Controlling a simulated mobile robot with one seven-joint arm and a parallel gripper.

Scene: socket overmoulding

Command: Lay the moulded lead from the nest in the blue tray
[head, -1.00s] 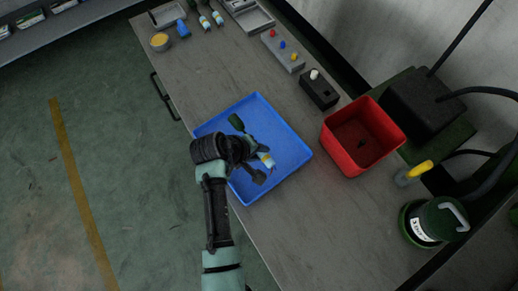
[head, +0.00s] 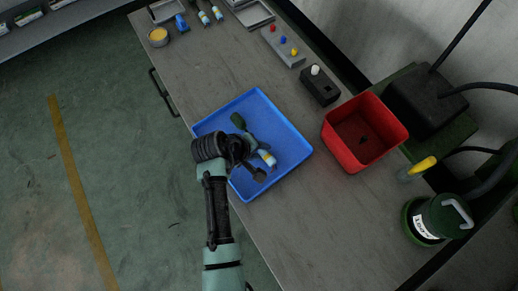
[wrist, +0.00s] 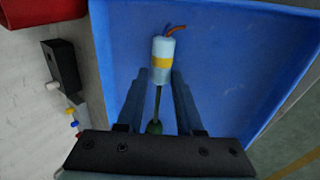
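The moulded lead shows in the blue tray (head: 286,125). Its pale blue body with a yellow band (wrist: 162,62) has an orange wire at one end and a thin dark stem running to a dark green end (head: 238,120). My gripper (head: 256,158) is low over the tray. In the wrist view, my gripper (wrist: 159,73) has its fingers apart, one on each side of the lead, with visible gaps. The lead appears to lie on the tray floor, though contact is hard to see. The stem and green end are partly hidden by my gripper.
A red bin (head: 388,154) stands right of the tray. Behind are a black block with a white knob (head: 318,86) and a grey block with coloured knobs (head: 283,45). A green canister (head: 440,219) stands far right. Bare bench lies in front of the bin.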

